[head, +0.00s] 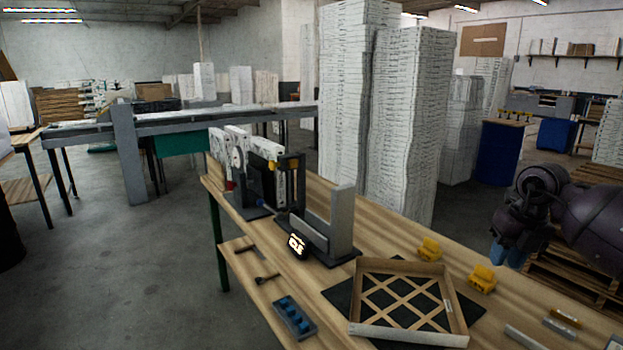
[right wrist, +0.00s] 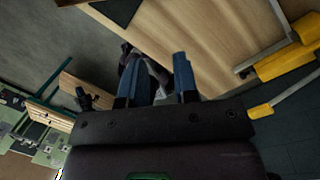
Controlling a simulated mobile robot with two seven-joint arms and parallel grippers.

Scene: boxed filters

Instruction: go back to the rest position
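My right arm comes in at the right of the head view, beside the wooden workbench (head: 390,238) and clear of it. My right gripper (head: 507,252) hangs at the end of that arm, with its blue fingers pointing down. In the right wrist view the two blue fingers of my right gripper (right wrist: 162,80) stand apart with nothing held between them. My left gripper does not show in the head view. A dark shape behind the fingers in the right wrist view is too unclear to name.
The workbench holds a framed filter box (head: 452,336) with a lattice, a dark fixture (head: 341,225), yellow blocks (head: 482,279) and a blue-topped tool (head: 294,317). Tall stacks of white boxes (head: 408,120) stand behind it.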

